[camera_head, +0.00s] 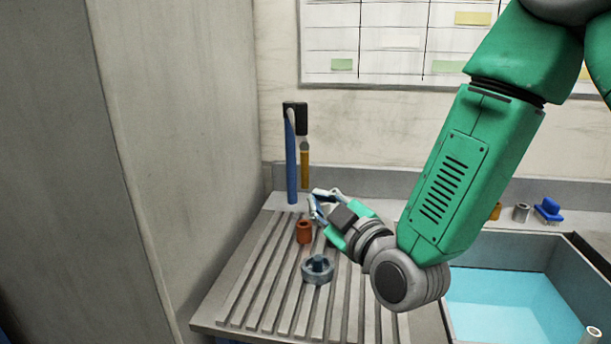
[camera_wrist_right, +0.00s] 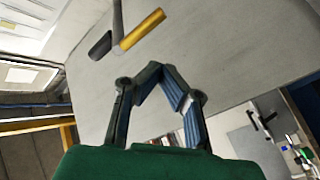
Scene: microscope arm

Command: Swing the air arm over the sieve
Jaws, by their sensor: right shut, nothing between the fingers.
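The air arm (camera_head: 291,160) stands at the back left of the ribbed drainboard: a blue post, a black head and a yellow-orange tube hanging on its right. The tube (camera_wrist_right: 142,30) and a black end piece also show at the top of the right wrist view. A grey round piece with a raised centre (camera_head: 318,270) lies on the drainboard; I cannot tell for certain that it is the sieve. My right gripper (camera_head: 316,203) is shut and empty, to the right of the post and below the tube in the picture. Its fingertips meet in the right wrist view (camera_wrist_right: 165,76). My left gripper is out of view.
An orange-brown cup (camera_head: 303,231) stands close below the right gripper. A sink with blue water (camera_head: 510,300) lies to the right, with small items on its back ledge, including a blue one (camera_head: 548,209). A grey wall (camera_head: 190,150) bounds the left side.

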